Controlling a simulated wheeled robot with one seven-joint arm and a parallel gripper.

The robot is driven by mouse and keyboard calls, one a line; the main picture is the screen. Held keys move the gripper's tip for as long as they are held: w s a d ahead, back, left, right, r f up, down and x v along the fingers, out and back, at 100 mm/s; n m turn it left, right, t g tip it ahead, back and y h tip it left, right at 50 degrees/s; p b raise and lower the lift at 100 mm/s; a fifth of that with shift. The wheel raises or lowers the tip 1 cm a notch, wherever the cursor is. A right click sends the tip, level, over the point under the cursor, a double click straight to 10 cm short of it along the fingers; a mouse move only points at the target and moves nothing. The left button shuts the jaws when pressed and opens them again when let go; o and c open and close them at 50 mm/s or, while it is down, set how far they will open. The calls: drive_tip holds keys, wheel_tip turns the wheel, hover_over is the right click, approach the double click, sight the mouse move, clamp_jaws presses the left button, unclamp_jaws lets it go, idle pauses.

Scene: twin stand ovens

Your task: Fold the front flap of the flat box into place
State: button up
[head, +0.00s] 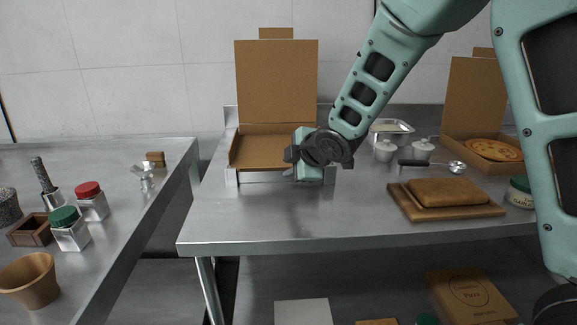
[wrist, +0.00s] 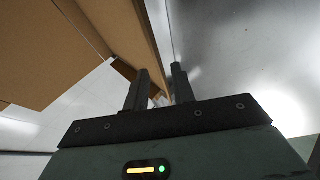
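The open flat box of brown cardboard stands on the middle steel table, with its lid (head: 276,85) upright at the back and its shallow tray (head: 262,148) towards me. My gripper (head: 289,171) is at the tray's front right and hides that corner. In the wrist view, the two dark fingers (wrist: 160,72) stand apart with a narrow gap. Brown cardboard (wrist: 130,32) runs close beside and behind the left finger, and a thin bit of it shows between the fingers. I cannot tell whether they touch it. I cannot pick out the front flap clearly.
A second open box with a pizza (head: 495,150) stands at the right. The table's front left (head: 270,220) is clear.

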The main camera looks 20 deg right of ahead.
drive_tip(key=shift+w+a+f, duration=0.1)
drive_tip(key=shift+w+f, duration=0.3)
drive_tip(key=shift+w, duration=0.15)
clamp_jaws()
drive_tip(key=shift+r+p, duration=0.1)
drive_tip(key=shift+p, duration=0.25)
